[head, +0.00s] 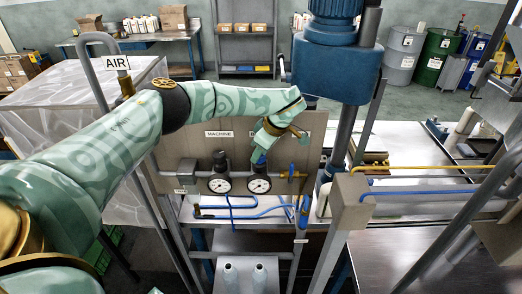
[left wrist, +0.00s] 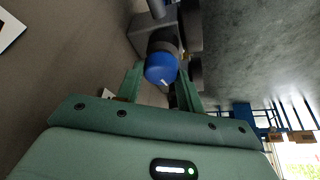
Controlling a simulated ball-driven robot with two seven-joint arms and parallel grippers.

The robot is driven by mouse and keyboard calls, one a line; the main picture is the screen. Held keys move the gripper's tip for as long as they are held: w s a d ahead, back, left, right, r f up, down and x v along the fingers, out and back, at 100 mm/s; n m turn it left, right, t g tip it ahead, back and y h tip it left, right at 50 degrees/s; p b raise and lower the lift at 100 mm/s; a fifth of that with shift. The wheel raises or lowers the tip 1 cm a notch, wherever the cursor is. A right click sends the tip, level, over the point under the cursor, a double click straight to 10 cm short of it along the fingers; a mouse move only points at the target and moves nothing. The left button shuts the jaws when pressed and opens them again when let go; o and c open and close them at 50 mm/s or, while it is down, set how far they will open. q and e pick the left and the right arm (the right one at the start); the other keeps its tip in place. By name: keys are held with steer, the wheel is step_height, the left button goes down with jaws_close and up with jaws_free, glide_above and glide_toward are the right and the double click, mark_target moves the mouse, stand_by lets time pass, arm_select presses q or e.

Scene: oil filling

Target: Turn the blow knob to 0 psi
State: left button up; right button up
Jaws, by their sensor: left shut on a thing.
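A panel (head: 160,183) carries two round gauges, the left gauge (head: 219,184) under a sign reading MACHINE and the right gauge (head: 259,184). A dark knob (head: 219,157) stands above the left gauge. My left gripper (head: 261,155) is at the top of the right gauge, shut on a blue knob (head: 259,161). In the left wrist view the blue knob (left wrist: 161,69) shows a white mark, with the green fingers on either side of it. The sign above the right gauge is partly hidden by my arm. My right gripper is not in view.
Blue hoses (head: 230,212) run below the gauges. A blue motor housing (head: 333,68) on a column stands right of the panel. A yellow pipe (head: 420,168) crosses the right side. A transparent-sided enclosure (head: 75,85) lies behind my left arm.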

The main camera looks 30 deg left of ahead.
arm_select(q)
steer(key=o, duration=1)
steer(key=b+v, duration=0.2)
steer(key=v, duration=1.4)
steer(key=shift+d+r+b, duration=0.15)
steer(key=shift+r+b, duration=0.05)
steer(key=shift+b, duration=0.1)
steer(key=shift+w, duration=0.1)
